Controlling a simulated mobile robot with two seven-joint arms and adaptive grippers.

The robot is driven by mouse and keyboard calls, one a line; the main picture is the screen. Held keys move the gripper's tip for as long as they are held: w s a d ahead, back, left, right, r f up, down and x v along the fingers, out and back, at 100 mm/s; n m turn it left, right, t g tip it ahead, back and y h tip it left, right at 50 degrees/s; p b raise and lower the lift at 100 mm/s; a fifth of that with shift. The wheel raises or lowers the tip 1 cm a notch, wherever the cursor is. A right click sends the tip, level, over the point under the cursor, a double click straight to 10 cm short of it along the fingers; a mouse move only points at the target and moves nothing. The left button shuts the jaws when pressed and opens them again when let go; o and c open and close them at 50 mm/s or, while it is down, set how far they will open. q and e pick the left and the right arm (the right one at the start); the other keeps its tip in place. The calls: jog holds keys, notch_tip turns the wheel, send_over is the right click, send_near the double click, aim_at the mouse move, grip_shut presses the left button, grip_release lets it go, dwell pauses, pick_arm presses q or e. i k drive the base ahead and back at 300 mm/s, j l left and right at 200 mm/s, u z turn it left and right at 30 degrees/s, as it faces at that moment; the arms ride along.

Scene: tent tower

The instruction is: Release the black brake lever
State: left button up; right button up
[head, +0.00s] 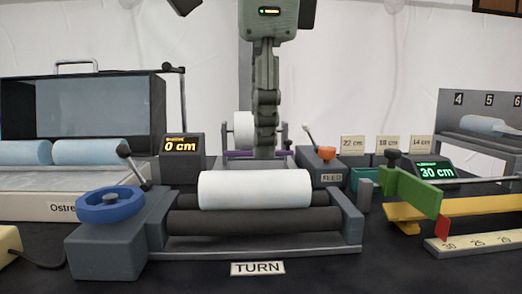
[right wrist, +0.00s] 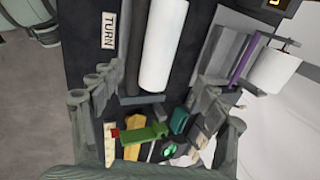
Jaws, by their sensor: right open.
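A dark lever (head: 131,164) with a black knob leans beside the blue handwheel (head: 110,205) on the grey roller stand. I cannot tell for certain that it is the brake lever. My right gripper (head: 265,150) hangs from the top centre, pointing down behind the white roll (head: 255,188). It is open and empty, well right of the handwheel lever. Its spread fingers frame the right wrist view (right wrist: 152,98). My left gripper is out of view.
The white roll lies on dark rollers (head: 250,220) behind the TURN label (head: 258,268). A purple bar (head: 240,154) and smaller white roll (head: 243,130) stand behind. A green block (head: 415,191) and yellow bar (head: 470,206) are at right. Blue rolls (head: 85,153) lie left.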

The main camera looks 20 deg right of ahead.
aim_at(123, 151)
jog(key=k, duration=1.5)
